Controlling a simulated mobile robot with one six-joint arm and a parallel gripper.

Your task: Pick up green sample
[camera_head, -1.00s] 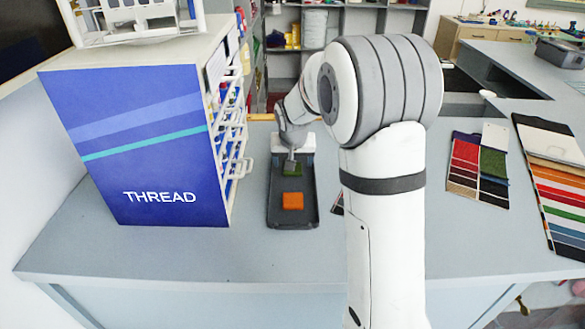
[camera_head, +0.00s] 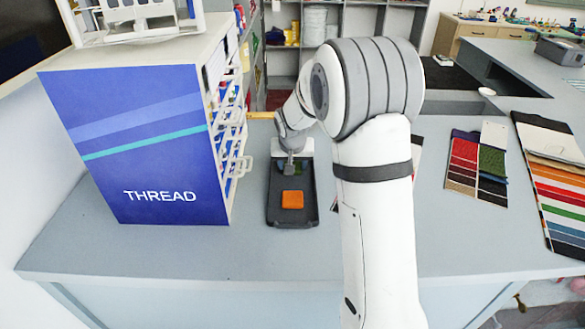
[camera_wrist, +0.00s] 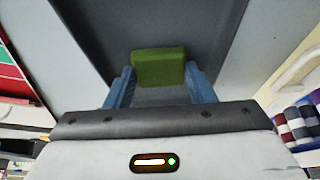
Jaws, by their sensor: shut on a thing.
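The green sample (camera_wrist: 158,66) is a small green block between the two blue-grey fingers in the wrist view. My gripper (camera_wrist: 160,82) is shut on it, one finger on each side. In the head view my gripper (camera_head: 290,168) is over the far half of a dark grey tray (camera_head: 273,211). The green sample does not show clearly there. I cannot tell its exact height over the tray.
An orange sample (camera_head: 292,199) lies in the near half of the tray. The blue thread cabinet (camera_head: 140,150) stands to the left. Colour swatch cards (camera_head: 478,168) lie to the right. The counter (camera_head: 300,248) in front is clear.

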